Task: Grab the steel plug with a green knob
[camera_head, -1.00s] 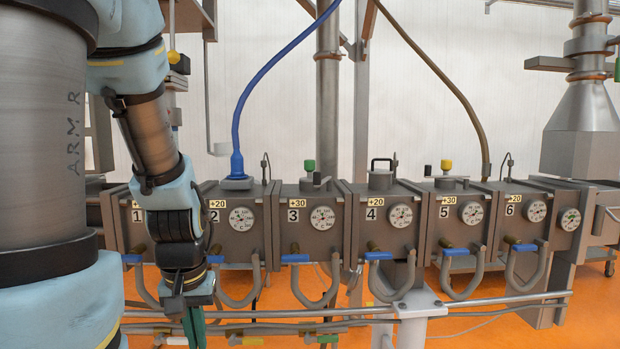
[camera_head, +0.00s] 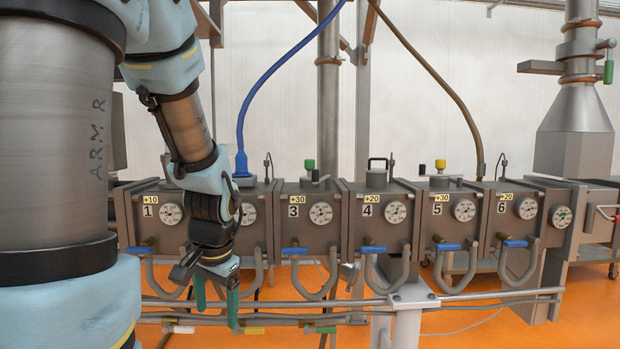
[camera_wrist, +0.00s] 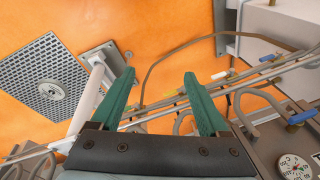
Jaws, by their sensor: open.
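The steel plug with a green knob (camera_head: 309,165) sits on top of the extractor box numbered 3, near the middle of the head view. Its green knob stands upright and its base is small in this view. My gripper (camera_head: 217,309) hangs low in front of box 2, left of and below the plug. Its two green fingers point down, spread apart, with nothing between them. In the wrist view my gripper (camera_wrist: 160,75) also shows open and empty above the orange floor. The plug does not show in the wrist view.
A similar plug with a yellow knob (camera_head: 440,165) is on box 5. A lidded port with a black handle (camera_head: 377,172) tops box 4. A blue hose (camera_head: 252,95) rises left of the plug. Curved pipes and horizontal rails (camera_head: 470,301) run in front of the boxes.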

